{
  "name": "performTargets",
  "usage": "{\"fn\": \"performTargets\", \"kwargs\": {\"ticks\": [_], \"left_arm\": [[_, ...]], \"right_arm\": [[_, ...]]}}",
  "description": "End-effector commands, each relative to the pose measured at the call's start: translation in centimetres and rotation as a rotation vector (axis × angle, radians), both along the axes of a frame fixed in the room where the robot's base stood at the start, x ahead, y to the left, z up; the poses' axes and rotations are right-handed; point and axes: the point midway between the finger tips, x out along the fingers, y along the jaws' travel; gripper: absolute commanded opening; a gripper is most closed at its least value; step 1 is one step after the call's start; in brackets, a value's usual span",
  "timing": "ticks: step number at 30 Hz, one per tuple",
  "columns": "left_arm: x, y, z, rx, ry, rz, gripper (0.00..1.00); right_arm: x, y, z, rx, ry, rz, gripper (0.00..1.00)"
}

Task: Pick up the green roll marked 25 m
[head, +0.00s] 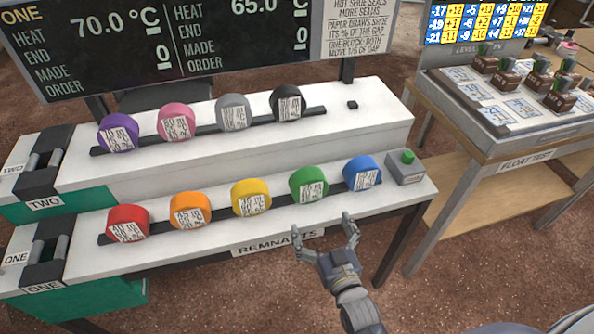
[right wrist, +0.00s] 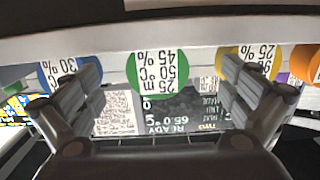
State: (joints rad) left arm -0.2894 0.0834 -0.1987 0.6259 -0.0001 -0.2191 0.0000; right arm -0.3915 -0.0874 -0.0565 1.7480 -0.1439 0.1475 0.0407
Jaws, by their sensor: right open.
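The green roll (head: 308,183) sits on the dark rail of the lower front shelf, between the yellow roll (head: 250,197) and the blue roll (head: 362,172). In the right wrist view, which looks upside down, the green roll (right wrist: 160,72) carries a white label reading 25 m, 50 °C, 45 %. My right gripper (head: 323,229) is open and empty in front of the shelf edge, slightly right of the green roll and apart from it. In the right wrist view its fingers (right wrist: 160,85) frame the green roll. My left gripper is not in view.
Red (head: 128,223) and orange (head: 190,210) rolls share the lower rail. Purple, pink, grey and black rolls stand on the upper shelf (head: 350,120). A grey box with a green button (head: 406,167) stands right of the blue roll. A float test table (head: 500,150) is at right.

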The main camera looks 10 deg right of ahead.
Motion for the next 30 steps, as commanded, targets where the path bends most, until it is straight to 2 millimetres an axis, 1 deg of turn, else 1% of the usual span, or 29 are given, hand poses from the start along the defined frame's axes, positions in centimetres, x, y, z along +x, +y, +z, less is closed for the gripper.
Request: {"fn": "performTargets", "kwargs": {"ticks": [1, 3, 6, 14, 23, 30], "left_arm": [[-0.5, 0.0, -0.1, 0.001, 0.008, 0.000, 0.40], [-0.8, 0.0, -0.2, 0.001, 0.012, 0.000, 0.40], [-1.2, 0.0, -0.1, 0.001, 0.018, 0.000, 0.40], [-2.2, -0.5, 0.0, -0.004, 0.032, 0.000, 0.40], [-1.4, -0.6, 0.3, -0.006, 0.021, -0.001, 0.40], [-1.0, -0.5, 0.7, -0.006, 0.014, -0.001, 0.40]], "right_arm": [[0.1, -0.2, 1.2, 0.000, -0.027, -0.007, 1.00], [0.3, -0.4, 2.4, 0.000, -0.054, -0.011, 1.00], [1.2, -0.5, 3.0, -0.001, -0.067, -0.013, 1.00], [4.9, -0.3, 2.9, 0.000, -0.065, -0.013, 1.00], [7.0, -0.2, 3.0, 0.000, -0.064, -0.013, 1.00], [10.2, -0.1, 2.9, 0.002, -0.063, -0.012, 1.00]]}}
